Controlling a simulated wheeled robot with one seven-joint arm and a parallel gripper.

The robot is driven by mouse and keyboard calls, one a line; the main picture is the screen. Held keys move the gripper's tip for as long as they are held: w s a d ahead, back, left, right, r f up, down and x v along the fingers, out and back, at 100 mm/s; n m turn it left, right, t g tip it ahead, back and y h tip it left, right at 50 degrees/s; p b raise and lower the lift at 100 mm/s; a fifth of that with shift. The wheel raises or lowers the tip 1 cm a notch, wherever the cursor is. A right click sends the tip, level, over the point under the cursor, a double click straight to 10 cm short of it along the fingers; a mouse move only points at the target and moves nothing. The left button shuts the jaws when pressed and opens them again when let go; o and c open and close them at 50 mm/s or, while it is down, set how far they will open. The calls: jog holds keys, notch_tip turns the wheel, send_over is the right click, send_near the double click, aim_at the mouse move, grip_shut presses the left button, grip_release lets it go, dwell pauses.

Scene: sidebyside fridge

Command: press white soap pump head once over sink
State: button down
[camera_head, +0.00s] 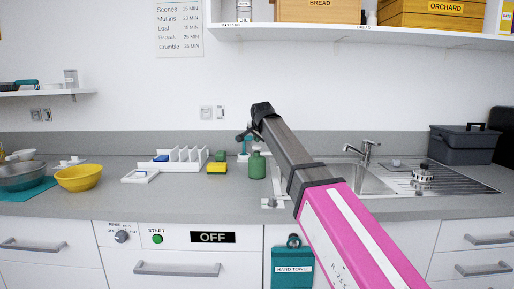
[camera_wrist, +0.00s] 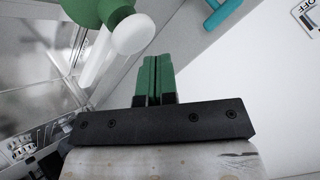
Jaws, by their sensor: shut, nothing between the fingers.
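A green soap bottle (camera_head: 257,166) stands upright on the counter just left of the sink (camera_head: 367,184). In the wrist view the bottle (camera_wrist: 92,10) is at the upper left, with a rounded white pump head (camera_wrist: 133,34) on it. The pump head is not clearly visible in the head view. My gripper (camera_wrist: 153,62) is shut and empty, its green fingertips together. In the wrist view the tips are just below and right of the pump head, with a small gap in the picture; contact cannot be told. In the head view my arm's end is above the bottle.
A yellow-green sponge stack (camera_head: 217,166) and a white rack (camera_head: 180,158) are left of the bottle. The faucet (camera_head: 367,150) stands behind the sink. A shelf (camera_head: 370,34) with boxes is above.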

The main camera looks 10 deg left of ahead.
aim_at(258, 146)
jog(key=shift+f, duration=0.3)
jog(key=shift+f, duration=0.75)
dwell(1.0)
jog(key=shift+r, duration=1.2)
jog(key=shift+r, duration=2.5)
